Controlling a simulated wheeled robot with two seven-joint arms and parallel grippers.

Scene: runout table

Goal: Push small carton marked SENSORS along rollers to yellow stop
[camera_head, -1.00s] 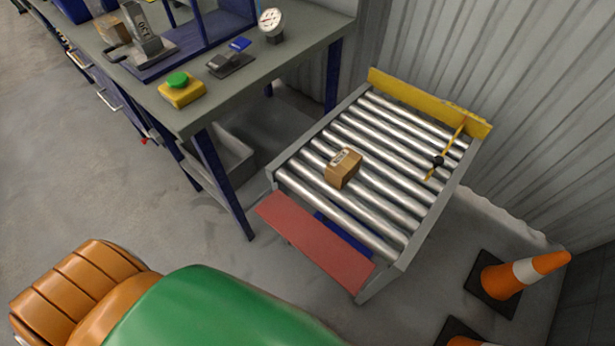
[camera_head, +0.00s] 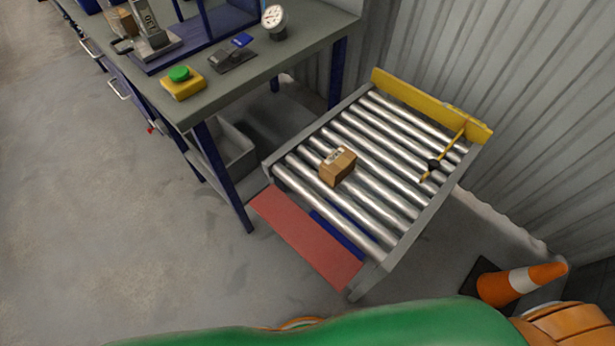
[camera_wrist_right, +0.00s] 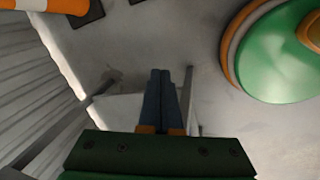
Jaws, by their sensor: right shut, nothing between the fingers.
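The small brown carton (camera_head: 337,168) sits on the metal rollers (camera_head: 375,172), nearer the red front end than the far end. It has a pale label on top, too small to read. The yellow stop (camera_head: 430,104) is a bar across the far end of the rollers, with several bare rollers between it and the carton. My right gripper (camera_wrist_right: 161,75) shows in the right wrist view, its dark fingers together and empty. The carton is not recognisable in that view. Neither gripper shows in the head view.
A red plate (camera_head: 306,238) lies at the near end of the rollers. A workbench (camera_head: 262,68) stands left, a corrugated wall behind.

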